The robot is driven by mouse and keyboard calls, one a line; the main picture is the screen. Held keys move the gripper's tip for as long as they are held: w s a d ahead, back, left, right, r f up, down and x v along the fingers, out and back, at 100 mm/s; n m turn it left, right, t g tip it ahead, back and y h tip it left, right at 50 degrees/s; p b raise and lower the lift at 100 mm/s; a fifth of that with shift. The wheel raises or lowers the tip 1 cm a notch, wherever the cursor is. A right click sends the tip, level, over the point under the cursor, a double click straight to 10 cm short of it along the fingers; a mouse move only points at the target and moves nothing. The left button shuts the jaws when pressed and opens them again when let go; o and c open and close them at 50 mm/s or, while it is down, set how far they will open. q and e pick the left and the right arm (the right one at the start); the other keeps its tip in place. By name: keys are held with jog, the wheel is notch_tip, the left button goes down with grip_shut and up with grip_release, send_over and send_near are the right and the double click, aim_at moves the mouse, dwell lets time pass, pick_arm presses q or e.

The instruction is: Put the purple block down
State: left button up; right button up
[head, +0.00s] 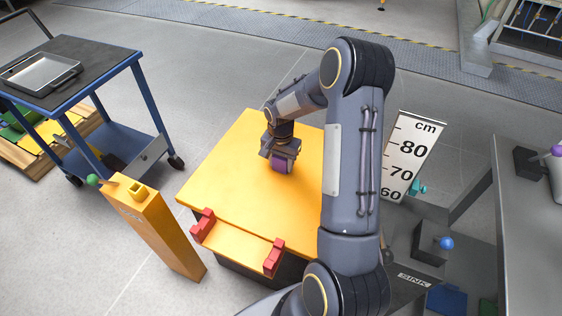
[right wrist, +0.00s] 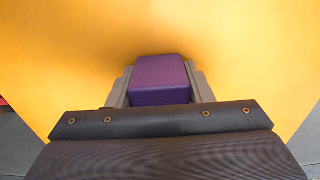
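The purple block (head: 283,163) is at the tip of my right gripper (head: 282,158), over the far right part of the yellow table top (head: 225,190). In the right wrist view the block (right wrist: 160,78) sits between the two grey fingers of the gripper (right wrist: 160,92), with a finger against each side. The right gripper is shut on it. The yellow surface (right wrist: 60,50) fills the background there. I cannot tell whether the block's underside touches the table top. My left gripper is not in view.
Two red brackets (head: 203,226) (head: 274,257) stand at the table's near edge. A yellow post (head: 155,228) with a green knob stands at the left. A blue cart (head: 100,70) holds a metal tray. A height scale (head: 412,155) stands at the right. The table's left half is clear.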

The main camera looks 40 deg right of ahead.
jog(key=o, duration=0.4)
